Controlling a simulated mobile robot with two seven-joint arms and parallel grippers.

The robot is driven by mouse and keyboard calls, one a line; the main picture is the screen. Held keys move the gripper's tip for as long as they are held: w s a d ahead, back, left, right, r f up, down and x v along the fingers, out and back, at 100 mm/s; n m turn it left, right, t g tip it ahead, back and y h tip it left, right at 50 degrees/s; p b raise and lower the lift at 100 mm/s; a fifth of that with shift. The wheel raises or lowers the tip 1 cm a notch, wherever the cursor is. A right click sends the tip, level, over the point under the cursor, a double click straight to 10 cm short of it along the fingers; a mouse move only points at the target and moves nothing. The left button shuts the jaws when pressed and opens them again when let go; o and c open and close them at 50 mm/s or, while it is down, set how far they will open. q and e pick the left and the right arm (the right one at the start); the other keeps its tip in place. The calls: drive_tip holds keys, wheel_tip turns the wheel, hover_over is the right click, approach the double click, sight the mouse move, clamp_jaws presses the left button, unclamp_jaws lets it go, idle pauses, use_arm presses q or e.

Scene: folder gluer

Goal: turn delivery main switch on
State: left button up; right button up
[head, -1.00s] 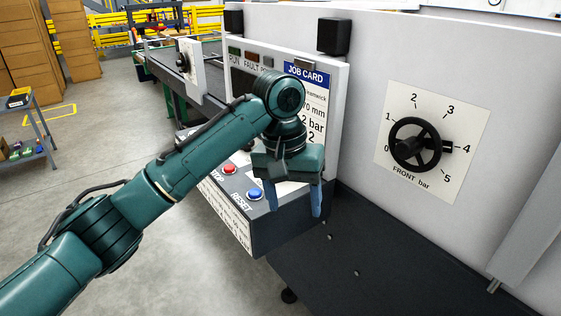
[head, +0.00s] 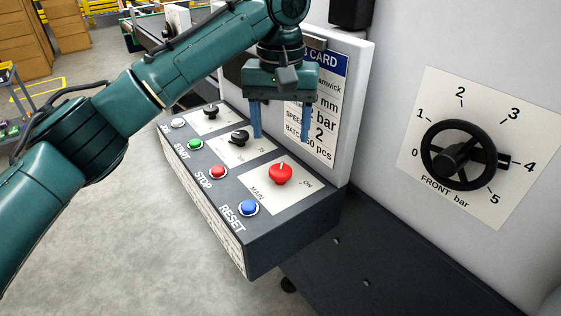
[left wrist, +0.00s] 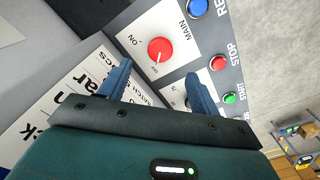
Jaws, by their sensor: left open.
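The red main switch (head: 281,173) is a round knob on a white plate marked MAIN and ON, on the sloping top of the dark control box (head: 293,232). It also shows in the left wrist view (left wrist: 160,50), just beyond the fingertips. I cannot tell for sure which mark the knob points at. My left gripper (head: 282,137) points down with its blue fingers apart and empty. It is above and behind the switch in the head view, apart from it. In the left wrist view the knob lies roughly between the lines of the two fingers (left wrist: 158,73).
A blue RESET button (head: 248,208), red STOP button (head: 218,172) and green START button (head: 195,144) line the box's front. A black selector knob (head: 239,138) is left of the switch. The job card (head: 327,100) stands upright behind. A black handwheel (head: 458,155) is at right.

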sight(281, 169)
use_arm(q)
wheel_tip(281, 169, down, 8)
drive_tip(key=shift+w+r, duration=0.1)
drive_tip(key=shift+r, duration=0.05)
drive_tip(key=shift+f, duration=0.45)
